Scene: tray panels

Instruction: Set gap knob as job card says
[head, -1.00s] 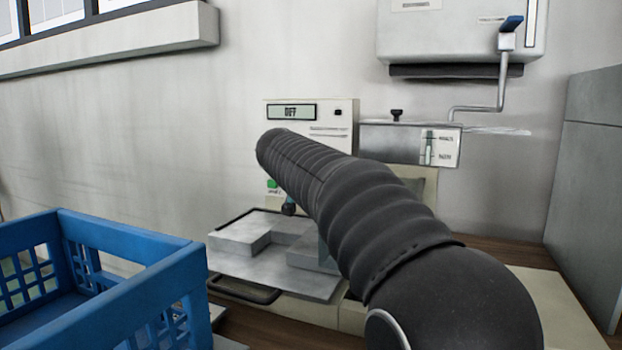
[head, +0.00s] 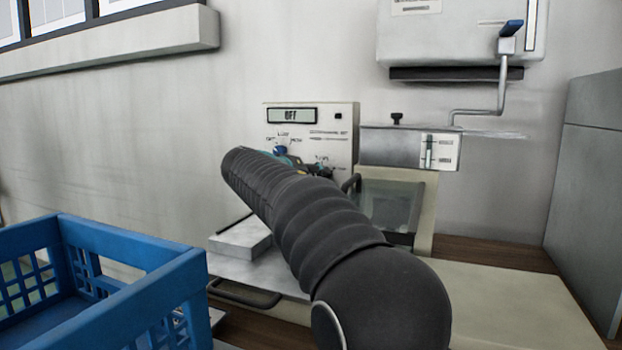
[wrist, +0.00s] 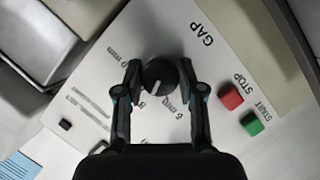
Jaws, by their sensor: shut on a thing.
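The gap knob (wrist: 159,79) is a round black dial with a short pale pointer mark, on a pale panel (wrist: 105,62) lettered GAP in the wrist view. Millimetre markings stand around it, partly hidden by the fingers; I cannot tell the exact setting. My gripper (wrist: 160,70) is shut on the knob, one finger on each side. In the head view my arm hides most of the gripper and the knob. No job card is readable.
A red STOP button (wrist: 230,96) and a green START button (wrist: 251,122) sit right of the knob. The machine's display (head: 291,115) reads OFF. A blue crate (head: 150,278) stands at left.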

